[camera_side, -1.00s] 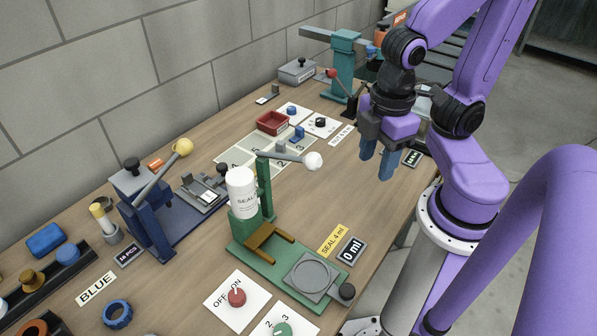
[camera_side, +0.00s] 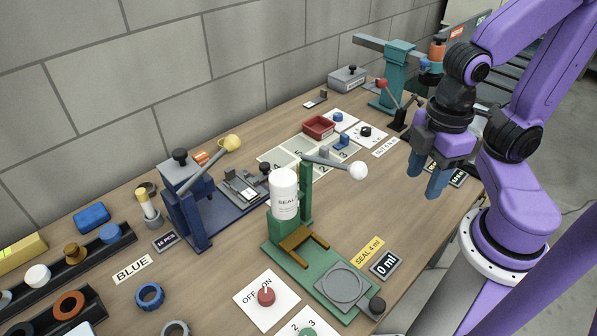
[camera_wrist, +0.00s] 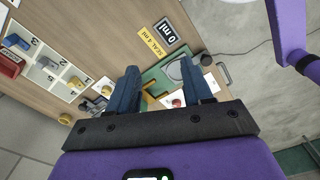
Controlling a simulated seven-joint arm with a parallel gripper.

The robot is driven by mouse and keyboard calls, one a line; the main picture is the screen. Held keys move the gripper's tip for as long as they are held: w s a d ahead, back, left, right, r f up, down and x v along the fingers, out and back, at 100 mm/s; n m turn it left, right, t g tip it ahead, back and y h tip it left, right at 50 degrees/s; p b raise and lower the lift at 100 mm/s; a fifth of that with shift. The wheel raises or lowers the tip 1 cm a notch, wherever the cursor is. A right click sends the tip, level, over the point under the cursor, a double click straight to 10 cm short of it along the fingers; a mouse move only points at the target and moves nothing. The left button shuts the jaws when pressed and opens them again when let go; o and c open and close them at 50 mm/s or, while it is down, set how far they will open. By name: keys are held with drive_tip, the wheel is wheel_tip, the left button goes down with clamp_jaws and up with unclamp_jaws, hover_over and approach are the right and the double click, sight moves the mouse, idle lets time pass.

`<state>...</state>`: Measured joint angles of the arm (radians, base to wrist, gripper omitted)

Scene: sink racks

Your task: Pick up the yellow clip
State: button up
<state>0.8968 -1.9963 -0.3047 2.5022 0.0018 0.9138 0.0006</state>
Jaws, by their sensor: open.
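A small yellow piece (camera_wrist: 76,83), which may be the yellow clip, lies on the pale numbered mat (camera_wrist: 68,72) in the wrist view. Its shape is too small to make out. In the side view, the green post and lever cover part of that mat, and I cannot clearly see the piece there. My gripper (camera_side: 426,178) hangs above the right edge of the bench, fingers down, open and empty, well apart from the mat. In the wrist view, my gripper (camera_wrist: 162,80) shows its two blue fingers spread, with the yellow piece left of them.
A green sealing stand (camera_side: 310,272) with a white bottle (camera_side: 285,193) and white-knobbed lever (camera_side: 357,170) stands mid-bench. A blue press (camera_side: 190,205) is left of it. A yellow block (camera_side: 22,248) sits far left.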

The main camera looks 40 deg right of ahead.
drive_tip(key=shift+o, duration=0.7)
drive_tip(key=shift+r, duration=0.1)
